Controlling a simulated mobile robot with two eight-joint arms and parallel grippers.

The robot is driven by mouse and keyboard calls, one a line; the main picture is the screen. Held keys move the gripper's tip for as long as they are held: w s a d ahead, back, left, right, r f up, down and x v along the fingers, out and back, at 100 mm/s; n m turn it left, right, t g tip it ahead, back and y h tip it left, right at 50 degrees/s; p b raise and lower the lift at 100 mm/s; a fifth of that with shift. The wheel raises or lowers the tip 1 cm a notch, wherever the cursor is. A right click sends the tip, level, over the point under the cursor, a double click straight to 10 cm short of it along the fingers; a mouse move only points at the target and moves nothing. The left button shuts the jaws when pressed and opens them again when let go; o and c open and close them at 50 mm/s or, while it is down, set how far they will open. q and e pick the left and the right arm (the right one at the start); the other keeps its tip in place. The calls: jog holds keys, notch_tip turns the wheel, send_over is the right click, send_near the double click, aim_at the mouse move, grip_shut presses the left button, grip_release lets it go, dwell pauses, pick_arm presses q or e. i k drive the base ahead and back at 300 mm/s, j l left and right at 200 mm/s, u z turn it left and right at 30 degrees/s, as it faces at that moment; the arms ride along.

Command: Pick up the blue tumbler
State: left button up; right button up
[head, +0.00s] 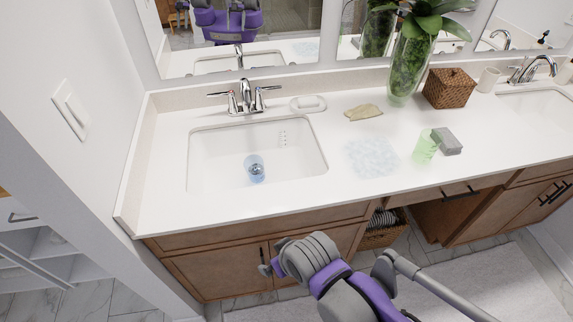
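The blue tumbler (255,169) is a small translucent cup inside the left sink basin (215,160), near the drain. The drain's dark ring shows at or through the tumbler. I cannot tell whether it touches the basin floor upright or leans. A purple and grey arm of mine reaches in at the bottom, in front of the cabinet and apart from the tumbler.
A chrome faucet (246,98) stands behind the basin. A soap dish (308,103), tan cloth (363,112), clear bumpy mat (371,158), green tumbler (425,147), grey sponge (447,141), plant vase (408,67) and wicker box (449,88) are on the counter. The counter's front-left is clear.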

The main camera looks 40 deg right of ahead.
aim_at(253, 166)
jog(key=z, duration=0.9)
jog(key=j+u, duration=0.3)
jog(key=k+j+u, duration=0.1)
jog(key=j+u, duration=0.2)
jog(key=i, duration=0.45)
jog(key=l, duration=0.05)
